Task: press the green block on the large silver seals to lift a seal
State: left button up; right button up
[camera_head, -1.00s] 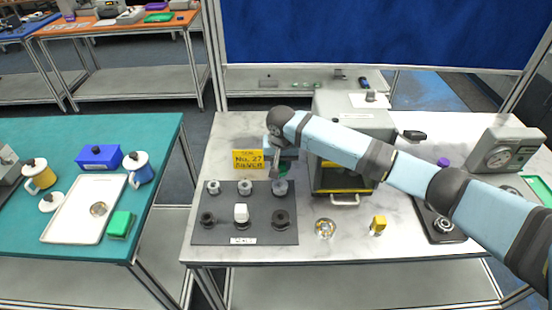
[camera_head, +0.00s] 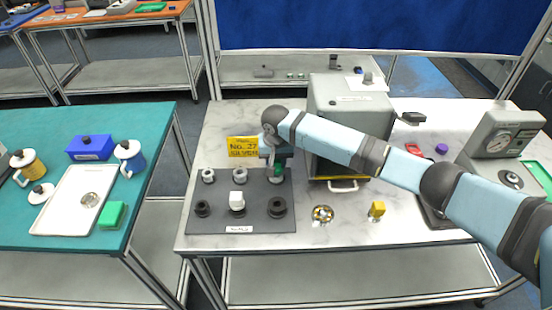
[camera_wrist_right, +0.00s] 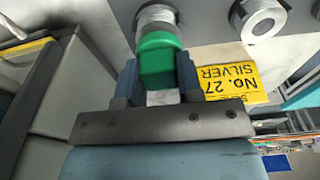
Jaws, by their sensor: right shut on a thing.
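The green block (camera_wrist_right: 160,58) is between the fingers of my right gripper (camera_wrist_right: 160,88), which is shut on it. In the head view the green block (camera_head: 278,170) is at the back right silver seal (camera_wrist_right: 157,16). The wrist view shows the block's end right against or just over the ridged silver seal; I cannot tell if they touch. Two more silver seals, the left one (camera_head: 208,176) and the middle one (camera_head: 239,175), stand in the same back row on the dark grey board (camera_head: 260,222). My left gripper is not in view.
A yellow sign reading "No. 27 SILVER" (camera_head: 242,147) stands behind the board. A grey box-shaped device (camera_head: 345,100) is close to the right.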

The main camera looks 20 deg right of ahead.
jog(key=shift+o, duration=1)
jog(key=shift+c, duration=1.4)
jog(key=shift+f, duration=0.2)
jog(key=shift+f, duration=0.5)
jog(key=shift+s+f, duration=0.2)
jog(key=shift+f, duration=0.05)
